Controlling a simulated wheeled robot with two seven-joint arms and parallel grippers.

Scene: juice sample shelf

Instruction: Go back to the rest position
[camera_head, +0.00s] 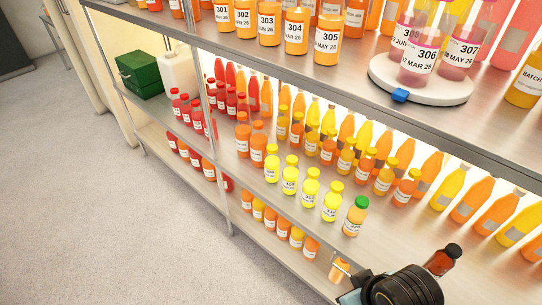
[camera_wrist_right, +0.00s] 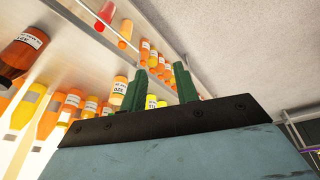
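My right gripper (camera_head: 350,274) is at the bottom right of the head view, in front of the shelf unit's front edge. In the right wrist view its two green fingers (camera_wrist_right: 158,84) stand apart with no object held between them. A label reading 320 shows upside down on a bottle (camera_wrist_right: 118,90) behind the left finger; that finger partly hides it. My left gripper is not in the head view.
The metal shelf (camera_head: 300,205) holds rows of red, orange and yellow bottles. A green-capped bottle (camera_head: 355,216) and a dark red, black-capped bottle (camera_head: 443,260) stand near its edge. A white round stand (camera_head: 420,90) is above. Floor (camera_head: 90,200) at left is clear.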

